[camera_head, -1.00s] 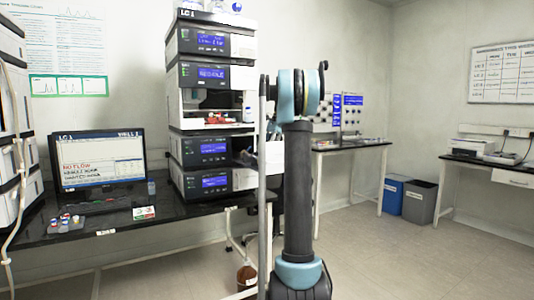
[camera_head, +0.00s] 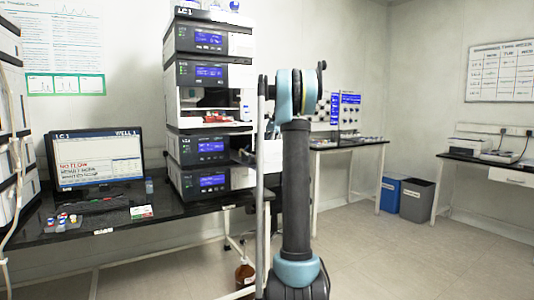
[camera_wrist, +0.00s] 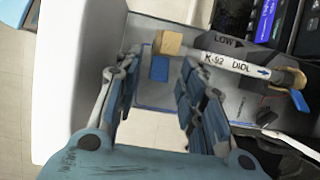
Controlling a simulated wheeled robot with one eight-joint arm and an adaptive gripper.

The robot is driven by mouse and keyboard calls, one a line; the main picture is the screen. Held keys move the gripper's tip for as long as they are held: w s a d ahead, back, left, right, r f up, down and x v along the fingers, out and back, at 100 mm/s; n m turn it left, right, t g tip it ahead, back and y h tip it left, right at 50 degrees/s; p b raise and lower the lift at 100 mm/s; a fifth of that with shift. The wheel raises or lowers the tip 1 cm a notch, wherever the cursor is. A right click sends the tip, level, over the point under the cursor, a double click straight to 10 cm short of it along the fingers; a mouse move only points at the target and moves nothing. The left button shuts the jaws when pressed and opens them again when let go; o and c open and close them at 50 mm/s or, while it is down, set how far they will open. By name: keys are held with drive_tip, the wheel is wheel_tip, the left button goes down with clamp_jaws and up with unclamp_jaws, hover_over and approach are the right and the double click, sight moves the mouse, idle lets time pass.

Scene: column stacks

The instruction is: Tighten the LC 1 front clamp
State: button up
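The LC 1 stack (camera_head: 208,110) of instrument modules stands on the black bench in the head view. In the wrist view, a white column (camera_wrist: 235,64) marked "K-92 DIDL" lies across a grey mount, with a tan end fitting at each end. A blue tab (camera_wrist: 160,68) sits below the left fitting (camera_wrist: 167,43), and another blue tab (camera_wrist: 299,100) is near the right fitting. I cannot tell which is the front clamp. My gripper (camera_wrist: 158,82) is open, its fingers on either side of the left blue tab in the picture. Contact is not clear.
A monitor (camera_head: 97,157) showing "NO FLOW" and a small vial rack (camera_head: 64,223) stand left of the stack on the bench (camera_head: 150,222). A white panel (camera_wrist: 75,80) rises close beside my gripper's left finger. Blue and grey bins stand on the open floor at right.

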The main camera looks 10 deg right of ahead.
drive_tip(key=v, duration=1.2)
idle(0.3)
